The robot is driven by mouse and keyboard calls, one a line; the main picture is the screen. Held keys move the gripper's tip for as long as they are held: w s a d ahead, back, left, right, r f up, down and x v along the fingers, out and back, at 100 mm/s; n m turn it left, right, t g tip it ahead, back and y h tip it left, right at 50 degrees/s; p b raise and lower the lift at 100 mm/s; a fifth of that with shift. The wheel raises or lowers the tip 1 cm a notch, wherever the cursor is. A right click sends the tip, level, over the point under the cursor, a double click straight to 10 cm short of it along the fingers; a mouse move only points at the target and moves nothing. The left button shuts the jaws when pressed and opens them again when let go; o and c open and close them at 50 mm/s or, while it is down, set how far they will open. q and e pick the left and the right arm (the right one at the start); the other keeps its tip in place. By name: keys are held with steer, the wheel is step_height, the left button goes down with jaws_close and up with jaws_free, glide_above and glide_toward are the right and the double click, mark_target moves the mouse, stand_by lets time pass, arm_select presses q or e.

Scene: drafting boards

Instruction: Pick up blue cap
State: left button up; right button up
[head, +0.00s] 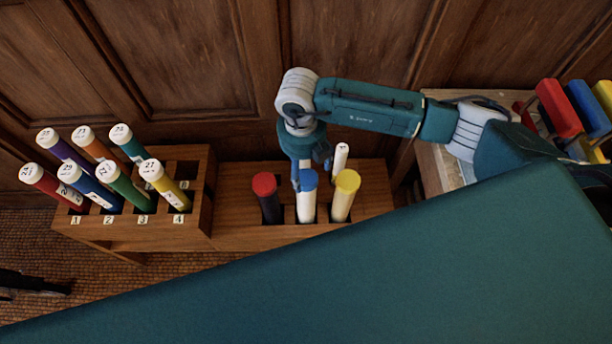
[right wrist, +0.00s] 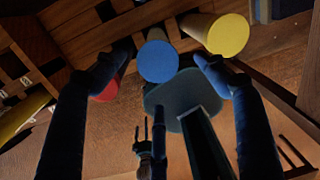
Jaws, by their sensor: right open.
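The blue cap (head: 308,179) tops a white tube standing in the low wooden rack, between a red cap (head: 265,184) and a yellow cap (head: 347,181). My right gripper (head: 311,172) is open right at the blue cap. In the right wrist view the blue cap (right wrist: 158,62) lies between the two spread fingers, with visible gaps at its sides. The red cap there is partly hidden behind the left finger. The yellow cap (right wrist: 228,35) is beside the right finger. A dark shape at the head view's left edge looks like part of my left gripper (head: 35,283); its jaws are unclear.
A wooden rack (head: 185,240) with several numbered, white-capped tubes stands at left. A thin white-capped tube (head: 341,157) rises behind the yellow cap. Red, blue and yellow objects (head: 560,107) sit at the far right. Wood panelling (head: 350,60) closes the back.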

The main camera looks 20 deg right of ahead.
mark_target(306, 178)
step_height(306, 178, down, 4)
steer(key=shift+f+p, duration=0.1)
steer(key=shift+p, duration=0.6)
steer(key=shift+f, duration=0.6)
steer(key=c, duration=0.9)
steer(key=shift+r, duration=0.1)
